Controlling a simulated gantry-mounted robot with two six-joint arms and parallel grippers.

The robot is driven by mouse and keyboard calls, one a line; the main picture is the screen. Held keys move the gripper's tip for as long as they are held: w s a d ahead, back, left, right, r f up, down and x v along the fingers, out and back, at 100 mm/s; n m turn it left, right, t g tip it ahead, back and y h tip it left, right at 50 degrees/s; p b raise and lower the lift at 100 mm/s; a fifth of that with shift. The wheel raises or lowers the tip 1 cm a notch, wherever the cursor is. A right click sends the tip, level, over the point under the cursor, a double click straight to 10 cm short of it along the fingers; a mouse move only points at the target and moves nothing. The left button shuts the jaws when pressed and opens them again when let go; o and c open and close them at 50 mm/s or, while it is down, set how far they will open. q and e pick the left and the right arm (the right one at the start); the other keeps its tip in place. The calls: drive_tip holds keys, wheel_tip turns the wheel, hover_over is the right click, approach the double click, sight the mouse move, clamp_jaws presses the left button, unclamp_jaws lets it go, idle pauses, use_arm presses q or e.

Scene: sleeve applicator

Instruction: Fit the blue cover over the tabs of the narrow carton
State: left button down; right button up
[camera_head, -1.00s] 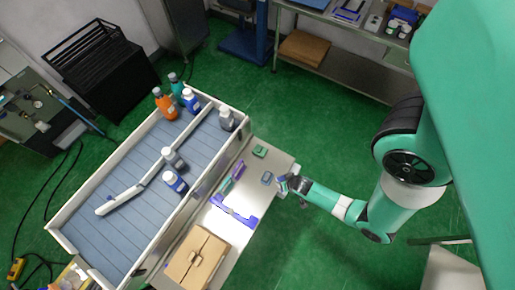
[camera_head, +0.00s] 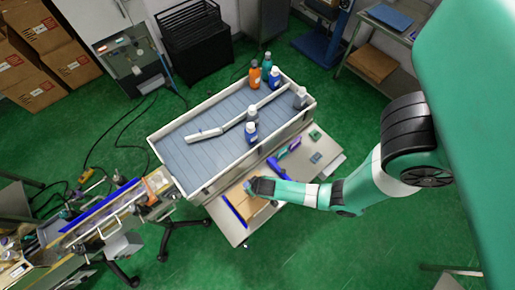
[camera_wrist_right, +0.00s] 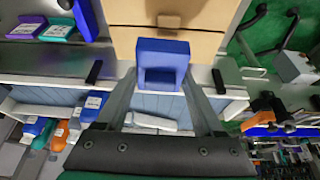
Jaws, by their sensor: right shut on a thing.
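A small blue cover (camera_wrist_right: 163,50), box-like with a hollow facing the camera, sits between the two fingers of my right gripper (camera_wrist_right: 163,82) in the right wrist view. The gripper is shut on it. The brown carton (camera_wrist_right: 205,13) lies just beyond the cover, which overlaps its near edge in the picture; I cannot tell if they touch. In the head view my right gripper (camera_head: 251,187) hangs over the carton (camera_head: 258,214) and hides part of it. The cover is too small to make out there. My left gripper is not in view.
Blue bars (camera_head: 235,212) lie left of the carton. A blue bracket (camera_head: 276,166), a purple piece (camera_head: 295,143), a green block (camera_head: 315,135) and a small blue-grey block (camera_head: 316,157) lie to its right. A walled conveyor (camera_head: 205,147) with several bottles stands behind.

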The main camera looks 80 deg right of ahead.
drive_tip(key=shift+w+a+r, duration=0.2)
drive_tip(key=shift+a+r, duration=0.25)
wheel_tip(320, 180, down, 8)
drive_tip(key=b, duration=0.7)
drive_tip(key=shift+r, duration=0.25)
drive_tip(key=shift+f+b, duration=0.3)
drive_tip(key=shift+f, duration=0.2)
idle(0.9)
drive_tip(key=o, duration=1.4)
drive_tip(key=shift+c, duration=0.2)
drive_tip(key=shift+r, duration=0.1)
wheel_tip(320, 180, up, 7)
drive_tip(key=p, duration=0.7)
